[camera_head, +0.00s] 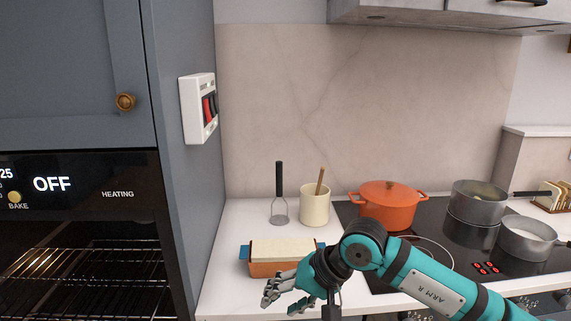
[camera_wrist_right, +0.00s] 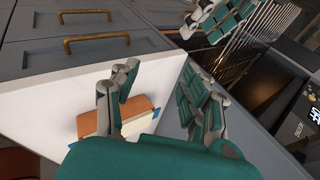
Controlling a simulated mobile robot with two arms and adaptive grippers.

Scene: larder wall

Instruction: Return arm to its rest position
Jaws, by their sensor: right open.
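My right arm (camera_head: 425,284) is teal and reaches in from the lower right in the head view. Its gripper (camera_head: 290,291) is open and empty, in front of the orange dish with a cream top (camera_head: 283,256) on the white counter. In the right wrist view the gripper's fingers (camera_wrist_right: 165,105) are spread apart, with the dish (camera_wrist_right: 118,117) showing beyond and between them. I cannot tell how far apart gripper and dish are. My left gripper is not in the head view.
The oven (camera_head: 80,240) at left shows lit racks and an OFF display. A utensil crock (camera_head: 314,206), masher (camera_head: 279,195), orange pot (camera_head: 387,205) and two grey pans (camera_head: 476,203) stand at the back and right. Drawers with brass handles (camera_wrist_right: 97,43) are below the counter.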

